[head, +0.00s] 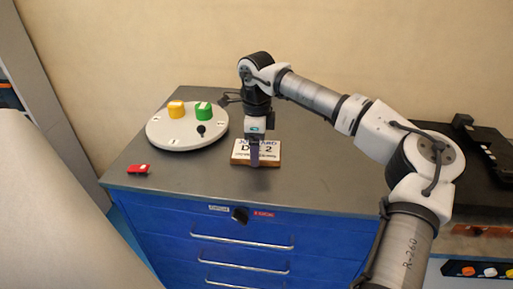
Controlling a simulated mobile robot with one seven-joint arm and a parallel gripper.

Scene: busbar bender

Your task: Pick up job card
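The job card (270,152) is a small white plate with dark print on a brown, wood-like block. It lies on the grey cabinet top, right of the round white disc. My gripper (254,158) points down at the middle of the card, and a dark finger hides part of its print. In this view the finger overlaps the card. I cannot tell whether it touches the card or whether the fingers are open or shut.
A round white disc (165,138) at the left carries a yellow block (176,109), a green block (204,111) and a black knob (201,130). A red piece (139,169) lies near the left edge. Blue drawers (180,235) are below. A black machine (485,150) stands right.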

